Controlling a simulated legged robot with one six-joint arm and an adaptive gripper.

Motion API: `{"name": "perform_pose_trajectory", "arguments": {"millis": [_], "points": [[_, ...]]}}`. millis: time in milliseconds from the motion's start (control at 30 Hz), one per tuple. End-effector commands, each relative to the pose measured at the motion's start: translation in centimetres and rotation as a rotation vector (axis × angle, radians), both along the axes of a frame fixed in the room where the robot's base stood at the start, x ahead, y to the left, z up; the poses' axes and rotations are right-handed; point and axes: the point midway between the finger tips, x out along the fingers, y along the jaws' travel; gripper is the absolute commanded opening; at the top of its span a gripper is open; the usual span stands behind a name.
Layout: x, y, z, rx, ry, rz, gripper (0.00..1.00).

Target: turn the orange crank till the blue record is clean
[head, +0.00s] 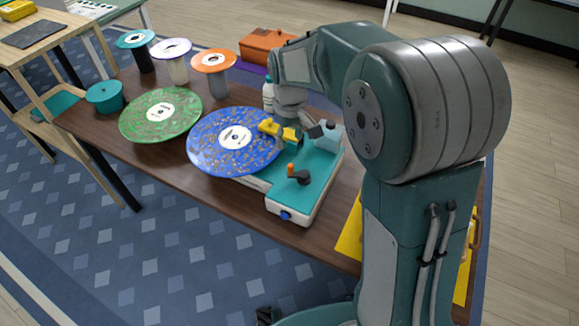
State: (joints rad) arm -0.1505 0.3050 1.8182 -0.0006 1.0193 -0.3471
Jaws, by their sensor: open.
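The blue record (208,150) lies flat on the left part of a teal-and-white machine (318,180). Brown specks are spread over the record's face. A yellow arm piece (271,129) of the machine reaches over the record's right edge. The orange crank (291,168) has an orange knob on a dark handle and stands on the machine's top, near the front. My gripper (323,131) is open, above the back of the machine and behind the crank, apart from it. My arm hides part of the machine's back right.
A speckled green record (180,125) lies left on the brown table (240,203). Behind are spools (211,62) and a teal pot (104,97). A yellow sheet (350,235) lies right.

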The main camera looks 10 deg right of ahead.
Motion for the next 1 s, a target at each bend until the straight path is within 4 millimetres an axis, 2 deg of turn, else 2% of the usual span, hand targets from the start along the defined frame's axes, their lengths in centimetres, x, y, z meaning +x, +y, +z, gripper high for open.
{"name": "perform_pose_trajectory", "arguments": {"millis": [300, 500, 633, 767, 1000], "points": [[0.0, -0.1, -0.4, 0.002, 0.000, 0.664, 0.61], [-0.1, -0.2, -0.6, 0.003, 0.001, 1.011, 0.61], [-0.1, -0.2, -0.7, 0.002, 0.001, 1.116, 0.61], [-0.1, -0.2, -1.3, 0.004, 0.004, 1.136, 0.61], [-0.1, -0.2, -5.3, 0.005, 0.006, 1.133, 0.61]]}}
